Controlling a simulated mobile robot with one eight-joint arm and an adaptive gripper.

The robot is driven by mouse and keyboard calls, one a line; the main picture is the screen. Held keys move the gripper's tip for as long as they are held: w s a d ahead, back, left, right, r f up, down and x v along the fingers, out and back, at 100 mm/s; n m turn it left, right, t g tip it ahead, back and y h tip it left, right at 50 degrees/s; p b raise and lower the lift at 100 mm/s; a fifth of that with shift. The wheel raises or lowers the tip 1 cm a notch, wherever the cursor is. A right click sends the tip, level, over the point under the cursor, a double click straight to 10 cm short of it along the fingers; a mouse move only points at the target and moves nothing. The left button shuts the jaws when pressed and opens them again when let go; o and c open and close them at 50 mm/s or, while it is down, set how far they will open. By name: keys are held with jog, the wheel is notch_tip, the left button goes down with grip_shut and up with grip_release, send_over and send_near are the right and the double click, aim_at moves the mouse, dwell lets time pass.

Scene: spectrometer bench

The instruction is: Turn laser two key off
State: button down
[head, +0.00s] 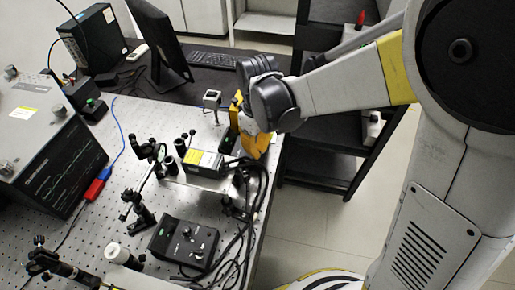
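My gripper (248,132), with orange-yellow parts, points down at the right edge of the perforated optical bench. My own wrist covers much of it, and I cannot tell whether its fingers are open or touching anything. A small black unit (229,139) stands just left of it. A laser-like box with a yellow label (203,160) sits further left and nearer the front. A black control box (185,243) with several knobs and a small green light lies near the front. I cannot make out the laser two key or tell which unit is laser two.
Black cables (243,230) run along the bench's right edge. Posts and optic mounts (139,213) crowd the middle. A large instrument (48,150) stands at left. A monitor (160,45) and keyboard (210,58) are behind. A dark shelf cart (335,140) stands right of the bench.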

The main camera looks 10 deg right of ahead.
jog(key=n, duration=0.4)
jog(key=shift+n, duration=0.4)
dwell(0.4)
jog(key=c, duration=1.6)
grip_release()
jog(key=shift+r, duration=0.1)
notch_tip(320, 180, up, 12)
